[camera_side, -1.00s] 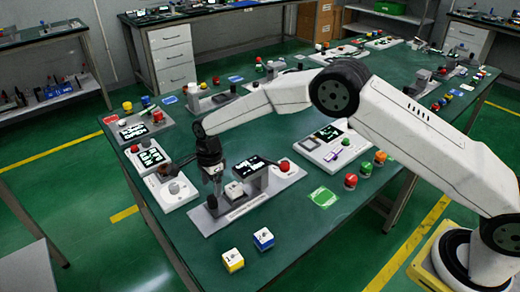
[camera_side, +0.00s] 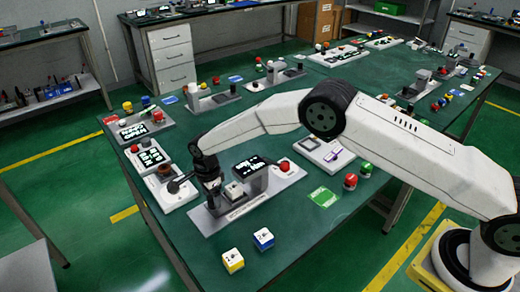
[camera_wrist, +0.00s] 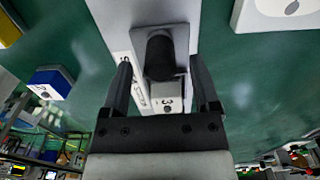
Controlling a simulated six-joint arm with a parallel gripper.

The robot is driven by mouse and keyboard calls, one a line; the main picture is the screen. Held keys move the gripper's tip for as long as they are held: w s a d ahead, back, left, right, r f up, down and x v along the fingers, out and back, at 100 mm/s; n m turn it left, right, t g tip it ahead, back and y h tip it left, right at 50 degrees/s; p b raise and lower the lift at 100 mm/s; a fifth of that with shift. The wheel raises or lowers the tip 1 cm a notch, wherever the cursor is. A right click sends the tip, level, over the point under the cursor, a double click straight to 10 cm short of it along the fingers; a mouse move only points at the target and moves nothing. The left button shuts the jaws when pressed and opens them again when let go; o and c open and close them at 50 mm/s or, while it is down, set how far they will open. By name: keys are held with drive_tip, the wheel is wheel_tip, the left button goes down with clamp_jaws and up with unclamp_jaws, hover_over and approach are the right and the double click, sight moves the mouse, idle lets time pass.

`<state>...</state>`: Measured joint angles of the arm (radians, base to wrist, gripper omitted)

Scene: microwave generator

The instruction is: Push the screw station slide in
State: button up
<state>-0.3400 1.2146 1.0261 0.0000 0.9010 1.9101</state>
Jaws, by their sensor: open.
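The screw station (camera_side: 215,225) is a light grey plate with a dark screen, a red button (camera_side: 284,166) and a grey upright part. My gripper (camera_side: 213,203) points down at its left end in the side view. In the wrist view, my open gripper (camera_wrist: 160,62) has one finger on each side of the slide's dark round knob (camera_wrist: 160,52). I cannot tell whether the fingers touch it. A white cube (camera_wrist: 170,100) marked 3 sits just beyond the knob, and it also shows in the side view (camera_side: 234,191). The knob is mostly hidden there.
A yellow-and-white cube (camera_side: 233,261) and a blue-and-white cube (camera_side: 263,238) stand on the green table in front of the station. A white station with a grey lever (camera_side: 178,186) is close on the left. A green card (camera_side: 323,197) lies right.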

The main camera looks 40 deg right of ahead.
drive_tip(key=shift+f, duration=1.45)
clamp_jaws()
idle(0.5)
